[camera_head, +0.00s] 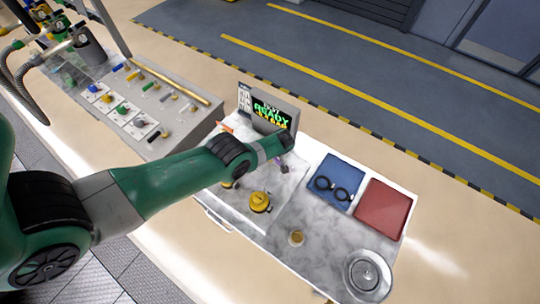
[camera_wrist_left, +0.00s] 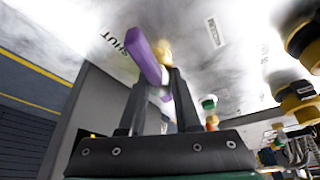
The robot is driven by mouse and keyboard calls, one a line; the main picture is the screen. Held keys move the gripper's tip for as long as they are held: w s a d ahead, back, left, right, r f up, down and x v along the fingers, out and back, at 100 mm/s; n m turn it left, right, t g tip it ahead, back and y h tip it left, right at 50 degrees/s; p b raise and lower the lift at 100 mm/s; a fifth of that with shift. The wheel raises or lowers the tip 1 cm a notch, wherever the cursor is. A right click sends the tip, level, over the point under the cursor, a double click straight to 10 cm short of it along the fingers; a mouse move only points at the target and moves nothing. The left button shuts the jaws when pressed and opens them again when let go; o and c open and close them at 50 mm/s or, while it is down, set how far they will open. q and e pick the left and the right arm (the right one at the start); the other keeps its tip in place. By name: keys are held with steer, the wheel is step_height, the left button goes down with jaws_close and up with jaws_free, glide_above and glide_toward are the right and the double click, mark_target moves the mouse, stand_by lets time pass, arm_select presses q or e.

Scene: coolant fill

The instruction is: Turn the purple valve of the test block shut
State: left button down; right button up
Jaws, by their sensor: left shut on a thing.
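The purple valve (camera_wrist_left: 143,55) has a flat lever on a brass-coloured body, on the pale top of the test block. In the left wrist view its lever stands between the fingers of my left gripper (camera_wrist_left: 157,85), which is shut on it. A printed "SHUT" mark (camera_wrist_left: 118,42) lies close beside the lever's end. In the head view, my left arm's green wrist hides most of the valve. Only a small purple part (camera_head: 284,160) shows beside my left gripper (camera_head: 278,156). My right gripper is not in view.
A display (camera_head: 270,113) reading "READY" stands behind the valve. Yellow-and-black fittings (camera_head: 260,201) are in front. A blue tray (camera_head: 336,181) with black rings, a red tray (camera_head: 383,208) and a round metal dish (camera_head: 368,276) are to the right. A panel of coloured valves (camera_head: 145,105) is left.

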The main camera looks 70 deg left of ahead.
arm_select(q)
steer(key=shift+f+n+b, duration=0.1)
steer(key=shift+n+b, duration=0.4)
steer(key=shift+n, duration=0.1)
steer(key=c, duration=0.6)
jaws_free()
steer(key=shift+s, duration=0.1)
steer(key=shift+r, duration=0.2)
steer(key=p+v, duration=0.3)
steer(key=p, duration=0.1)
steer(key=p+v, duration=0.8)
steer(key=shift+w+d+r, duration=0.1)
steer(key=shift+w+r, duration=0.1)
steer(key=shift+w, duration=0.05)
